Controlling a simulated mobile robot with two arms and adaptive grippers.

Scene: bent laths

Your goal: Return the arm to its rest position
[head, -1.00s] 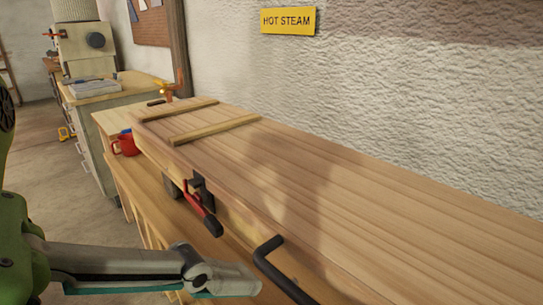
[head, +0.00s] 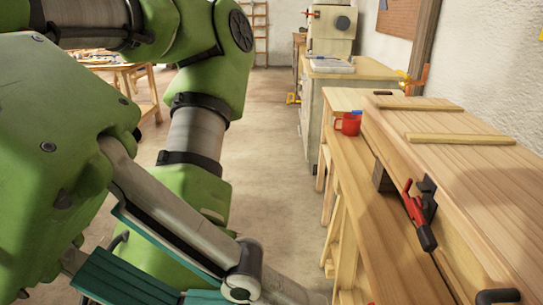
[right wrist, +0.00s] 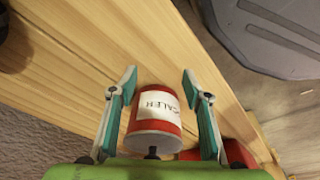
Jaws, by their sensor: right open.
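My left arm comes in from the left in the head view. Its gripper (head: 185,255) is large at the lower left, over the floor beside the bench. The frame's bottom edge cuts off part of its teal-padded fingers, so I cannot tell how far apart the tips are. In the right wrist view my right gripper (right wrist: 161,82) is open. A red can (right wrist: 154,115) with a white label ending in "CALER" sits between its fingers, with visible gaps on both sides. My right arm does not show in the head view.
The wooden bench (head: 480,165) fills the right, with two laths (head: 460,139) on top and a red-handled clamp (head: 417,215) at its front. A grey cabinet (head: 318,110) is beyond. The floor (head: 270,150) between is clear.

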